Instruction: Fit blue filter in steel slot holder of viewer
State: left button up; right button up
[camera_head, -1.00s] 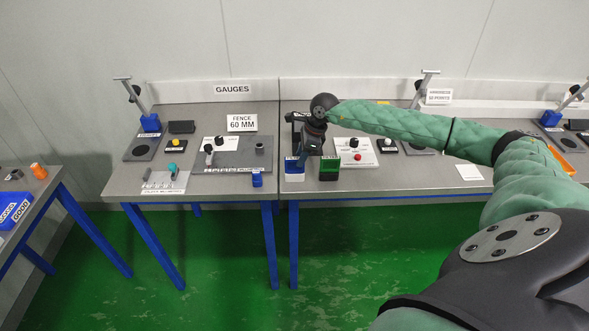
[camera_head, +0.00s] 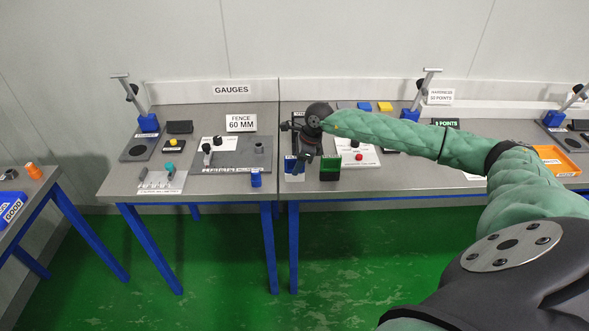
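My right gripper (camera_head: 302,163) reaches over the left end of the middle bench, fingers pointing down. Its fingers are dark and small, and I cannot tell whether they are open or shut. A blue block with a white lower part (camera_head: 292,173) is just below and beside the fingers; contact cannot be told. A green block (camera_head: 330,168) stands to its right. A flat blue piece (camera_head: 364,106) lies farther back. Which blue item is the filter is unclear. The viewer and its steel slot holder cannot be made out; a dark device (camera_head: 298,117) is partly hidden behind my wrist. My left gripper is out of view.
A white panel with a red button and black knob (camera_head: 362,152) lies right of the green block. A yellow block (camera_head: 385,107) sits behind my forearm. The left bench (camera_head: 225,183) holds gauges, and an orange tray (camera_head: 555,160) is at far right. The front bench edge is mostly clear.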

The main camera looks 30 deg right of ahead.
aim_at(294, 157)
jog(key=shift+c, duration=0.3)
grip_shut()
jog(key=shift+r+p, duration=0.4)
jog(key=shift+r, duration=2.2)
jog(key=shift+r, duration=1.95)
